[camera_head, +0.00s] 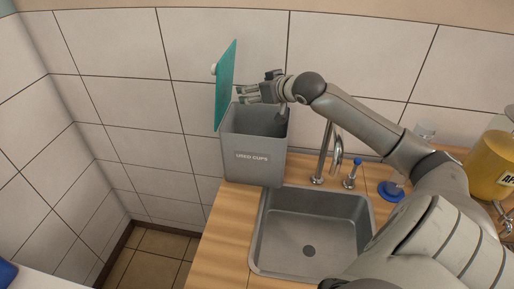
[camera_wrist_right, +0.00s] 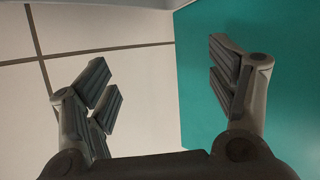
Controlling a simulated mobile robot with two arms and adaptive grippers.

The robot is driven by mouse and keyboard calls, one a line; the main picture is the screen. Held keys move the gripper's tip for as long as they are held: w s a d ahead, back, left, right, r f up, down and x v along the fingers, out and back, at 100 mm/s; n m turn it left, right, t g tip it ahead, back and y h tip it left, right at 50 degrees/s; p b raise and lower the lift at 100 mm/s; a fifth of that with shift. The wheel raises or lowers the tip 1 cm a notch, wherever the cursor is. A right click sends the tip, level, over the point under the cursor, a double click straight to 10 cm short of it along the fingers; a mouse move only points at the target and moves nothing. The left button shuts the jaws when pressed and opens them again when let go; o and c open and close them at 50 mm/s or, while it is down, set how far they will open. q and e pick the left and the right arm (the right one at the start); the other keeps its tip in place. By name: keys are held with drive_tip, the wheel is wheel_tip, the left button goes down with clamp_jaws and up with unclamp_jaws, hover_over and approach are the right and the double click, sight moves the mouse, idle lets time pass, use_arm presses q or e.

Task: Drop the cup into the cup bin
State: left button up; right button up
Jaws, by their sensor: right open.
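The cup bin (camera_head: 250,158) is a grey box labelled "USED CUPS" on the wooden counter behind the sink. Its teal lid (camera_head: 226,88) stands open on the left side and also fills the right of the right wrist view (camera_wrist_right: 205,110). My right gripper (camera_head: 245,94) is over the bin's opening, its fingers pointing left near the lid. In the right wrist view the fingers (camera_wrist_right: 165,80) are wide apart with nothing between them. No cup shows in my gripper, and the bin's floor is hidden. My left gripper is not in view.
A metal sink (camera_head: 311,232) with a tap (camera_head: 323,155) is in front of the bin. A blue disc (camera_head: 391,191), a clear vessel (camera_head: 425,130) and an amber dispenser (camera_head: 490,165) are at the right. A tiled wall is close behind.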

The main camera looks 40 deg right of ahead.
drive_tip(key=v, duration=1.2)
idle(0.4)
drive_tip(key=shift+f, duration=0.1)
idle(0.4)
